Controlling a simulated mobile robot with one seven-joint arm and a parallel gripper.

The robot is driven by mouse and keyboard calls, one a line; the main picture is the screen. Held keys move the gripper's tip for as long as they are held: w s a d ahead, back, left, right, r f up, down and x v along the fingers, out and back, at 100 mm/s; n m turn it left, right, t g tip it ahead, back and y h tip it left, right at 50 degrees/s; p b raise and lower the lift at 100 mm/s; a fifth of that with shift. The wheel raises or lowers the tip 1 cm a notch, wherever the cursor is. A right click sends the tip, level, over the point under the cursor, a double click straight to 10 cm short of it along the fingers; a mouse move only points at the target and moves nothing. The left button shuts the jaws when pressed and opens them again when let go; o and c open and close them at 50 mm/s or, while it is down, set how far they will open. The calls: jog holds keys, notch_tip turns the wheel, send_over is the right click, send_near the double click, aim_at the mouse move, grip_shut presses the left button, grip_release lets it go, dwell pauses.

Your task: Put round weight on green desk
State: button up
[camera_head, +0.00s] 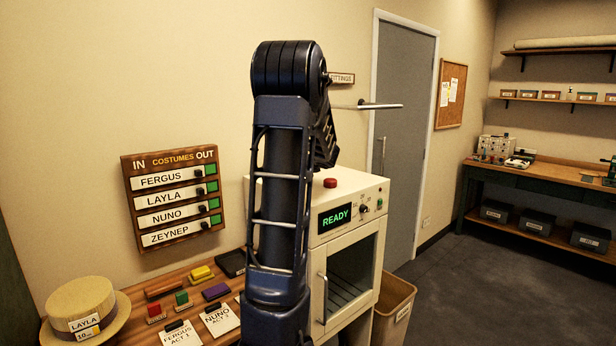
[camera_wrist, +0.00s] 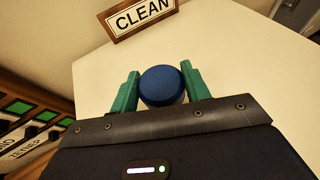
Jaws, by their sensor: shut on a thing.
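My gripper (camera_wrist: 160,72) shows in the wrist view, its two green fingers shut on a round blue piece (camera_wrist: 162,86), which looks like the round weight. A pale cream surface lies below it; I cannot tell whether the piece touches that surface. In the head view my arm hides the gripper and the blue piece. A desk with a dark green frame and wooden top (camera_head: 558,172) stands at the far right, across the room.
A wooden table (camera_head: 133,293) holds a straw hat (camera_head: 82,302) and tags. Open dark floor (camera_head: 470,295) lies before the desk.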

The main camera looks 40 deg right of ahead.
jog(key=shift+f, duration=2.2)
jog(key=shift+f, duration=0.1)
jog(key=o, duration=1.3)
